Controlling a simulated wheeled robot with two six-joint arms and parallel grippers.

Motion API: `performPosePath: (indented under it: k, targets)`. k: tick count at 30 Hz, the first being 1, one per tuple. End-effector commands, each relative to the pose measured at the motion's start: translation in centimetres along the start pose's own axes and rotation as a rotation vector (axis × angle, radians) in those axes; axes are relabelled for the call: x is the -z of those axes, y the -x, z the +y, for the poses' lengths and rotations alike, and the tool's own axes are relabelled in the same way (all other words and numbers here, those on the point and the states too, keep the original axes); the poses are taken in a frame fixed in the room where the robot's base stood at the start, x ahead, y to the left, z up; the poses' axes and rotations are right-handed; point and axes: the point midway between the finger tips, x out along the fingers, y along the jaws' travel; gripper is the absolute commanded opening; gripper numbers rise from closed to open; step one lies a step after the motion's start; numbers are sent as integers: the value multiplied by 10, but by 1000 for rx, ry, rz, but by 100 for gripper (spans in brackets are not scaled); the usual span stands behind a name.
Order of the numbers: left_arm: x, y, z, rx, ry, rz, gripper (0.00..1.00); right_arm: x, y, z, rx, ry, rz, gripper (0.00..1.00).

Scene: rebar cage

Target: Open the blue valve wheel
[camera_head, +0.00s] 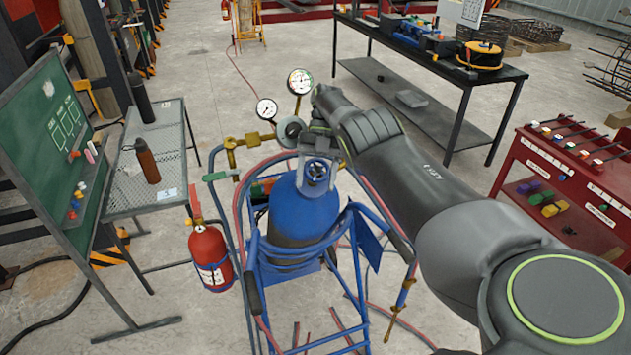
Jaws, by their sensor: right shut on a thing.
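The blue valve wheel (317,168) sits on top of a large blue gas cylinder (300,212), which stands in a blue cart. My right arm reaches in from the right, and my right gripper (317,159) points down onto the wheel and is shut on it. The wrist and gripper body hide part of the wheel and the neck of the cylinder. My left gripper is not in view.
Two pressure gauges (267,108) and brass fittings (238,143) are close to the wheel. A red extinguisher (210,255) hangs left. A mesh table (125,190), a black workbench (430,115) and a red cabinet (575,185) stand around. Hoses lie on the floor.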

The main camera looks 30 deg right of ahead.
Motion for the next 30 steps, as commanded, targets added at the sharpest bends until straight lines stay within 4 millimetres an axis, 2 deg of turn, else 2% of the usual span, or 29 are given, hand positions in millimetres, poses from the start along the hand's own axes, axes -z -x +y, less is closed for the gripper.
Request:
performPosePath:
  k: [5, 18, 19, 23, 24, 30]
  targets:
    - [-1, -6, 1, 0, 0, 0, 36, 0, 0, 0, 31, 18, -1, 38]
    - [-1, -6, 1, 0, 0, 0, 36, 1, 0, 0, 39, 23, 2, 38]
    - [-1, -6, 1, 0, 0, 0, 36, 1, 0, 0, 39, 23, 2, 62]
    - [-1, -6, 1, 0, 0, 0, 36, 1, 0, -1, 40, 22, 3, 79]
    - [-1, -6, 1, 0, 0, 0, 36, 1, 0, -1, 40, 22, 3, 82]
    - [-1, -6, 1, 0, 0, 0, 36, 1, 0, -1, 40, 21, 3, 82]
